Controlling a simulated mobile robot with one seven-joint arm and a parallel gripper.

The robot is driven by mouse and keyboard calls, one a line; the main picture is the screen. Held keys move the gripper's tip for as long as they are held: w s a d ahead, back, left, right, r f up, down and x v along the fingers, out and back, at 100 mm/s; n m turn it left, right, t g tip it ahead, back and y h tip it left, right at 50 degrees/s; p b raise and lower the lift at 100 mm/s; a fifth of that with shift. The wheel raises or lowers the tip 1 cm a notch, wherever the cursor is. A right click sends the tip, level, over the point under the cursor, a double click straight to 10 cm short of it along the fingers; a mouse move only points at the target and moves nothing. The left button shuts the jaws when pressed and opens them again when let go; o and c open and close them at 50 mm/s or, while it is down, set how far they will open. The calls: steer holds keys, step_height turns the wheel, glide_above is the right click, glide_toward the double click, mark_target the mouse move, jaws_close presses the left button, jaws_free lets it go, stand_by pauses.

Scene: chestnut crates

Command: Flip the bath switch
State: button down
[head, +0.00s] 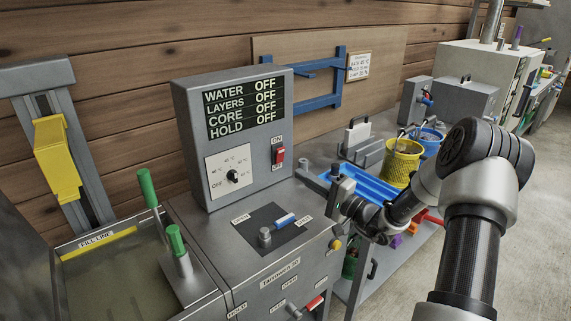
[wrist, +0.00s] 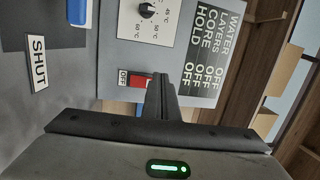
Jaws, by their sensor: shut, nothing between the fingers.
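The bath switch (head: 279,156) is a small red rocker on the front of the grey control box (head: 190,130), with ON above it and OFF below. The display (head: 245,107) reads OFF for water, layers, core and hold. My gripper (head: 335,170) is to the right of the box, apart from the switch in the head view. In the wrist view the shut, empty fingers (wrist: 160,88) overlap the switch's edge; the red rocker (wrist: 136,80) and OFF label show beside them, while the ON label is hidden. I cannot tell whether they touch.
A temperature dial (head: 232,176) is left of the switch. Below, a blue-handled lever (head: 285,219) lies between OPEN and SHUT labels. Green handles (head: 147,187) rise from the bath at left. A blue tray (head: 365,187) and yellow basket (head: 402,165) are near my arm.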

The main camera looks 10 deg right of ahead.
mark_target(281, 152)
steer(key=d+f+m+t+h, duration=0.1)
steer(key=d, duration=0.1)
steer(key=w+d+f+m+t+h, duration=0.1)
steer(key=d+f, duration=0.1)
steer(key=shift+w+d+f, duration=0.15)
steer(key=shift+w+d, duration=0.05)
steer(key=b+x, duration=0.1)
steer(key=x, duration=1.3)
